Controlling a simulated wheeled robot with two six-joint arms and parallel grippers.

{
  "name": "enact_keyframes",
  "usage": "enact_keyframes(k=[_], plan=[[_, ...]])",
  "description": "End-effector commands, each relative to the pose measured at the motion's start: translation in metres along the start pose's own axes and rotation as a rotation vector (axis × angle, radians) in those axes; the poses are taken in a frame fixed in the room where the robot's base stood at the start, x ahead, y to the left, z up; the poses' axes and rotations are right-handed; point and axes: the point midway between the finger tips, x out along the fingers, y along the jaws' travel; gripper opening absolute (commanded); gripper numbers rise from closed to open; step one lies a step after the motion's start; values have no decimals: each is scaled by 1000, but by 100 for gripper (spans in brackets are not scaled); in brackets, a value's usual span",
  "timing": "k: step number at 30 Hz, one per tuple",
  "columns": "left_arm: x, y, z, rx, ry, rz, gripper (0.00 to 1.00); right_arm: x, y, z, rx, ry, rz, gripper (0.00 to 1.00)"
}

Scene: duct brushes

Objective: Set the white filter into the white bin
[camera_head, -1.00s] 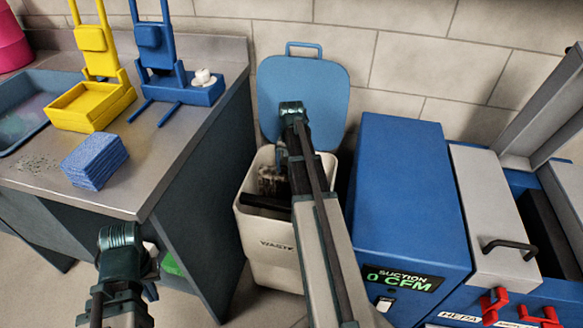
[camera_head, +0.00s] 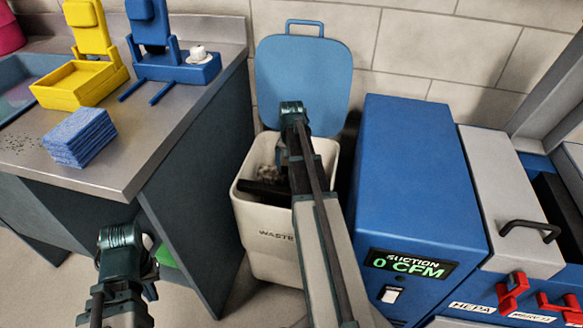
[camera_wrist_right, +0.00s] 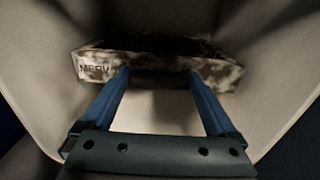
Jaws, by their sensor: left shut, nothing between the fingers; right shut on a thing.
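The white bin (camera_head: 262,230), marked WASTE, stands on the floor with its blue lid raised against the wall. The white filter (camera_wrist_right: 205,70) is mottled with dark dirt and carries a MERV label. In the right wrist view it is inside the bin, between the blue fingers of my right gripper (camera_wrist_right: 160,80), which is shut on it. In the head view the filter is largely hidden in the bin mouth behind my right arm. My left gripper (camera_head: 150,265) is shut and empty, low beside the bench front. Whether the filter touches the bin floor I cannot tell.
A metal bench at left holds a blue sponge stack (camera_head: 80,137), a yellow stand (camera_head: 80,84) and a blue stand (camera_head: 178,68) with a small white piece. A blue suction box (camera_head: 415,170) reading 0 CFM stands right of the bin. Grey-lidded housing (camera_head: 510,200) is farther right.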

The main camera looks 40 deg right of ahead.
Motion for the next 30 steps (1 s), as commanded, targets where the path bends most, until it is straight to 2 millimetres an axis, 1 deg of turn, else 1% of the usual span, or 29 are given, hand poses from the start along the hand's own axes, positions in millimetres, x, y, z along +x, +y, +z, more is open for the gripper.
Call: enact_keyframes(k=[12, 13, 14, 23, 26, 30], plan=[[0, 0, 0, 0, 0, 0, 0, 0, 0, 0, 0, 0, 0, 0], [0, 0, 0, 0, 0, 0, 0, 0, 0, 0, 0, 0, 0, 97], [0, 0, 0, 0, 0, 0, 0, 0, 0, 0, 0, 0, 0, 100], [-2, 0, 0, 0, 0, 0, 0, -2, 0, 0, 0, 0, 0, 100], [-5, 0, 0, 0, 0, 0, 0, -5, 0, 0, 0, 0, 0, 100], [-16, -1, 1, -1, 0, 1, 0, -16, 0, 0, 0, 0, 0, 100]])
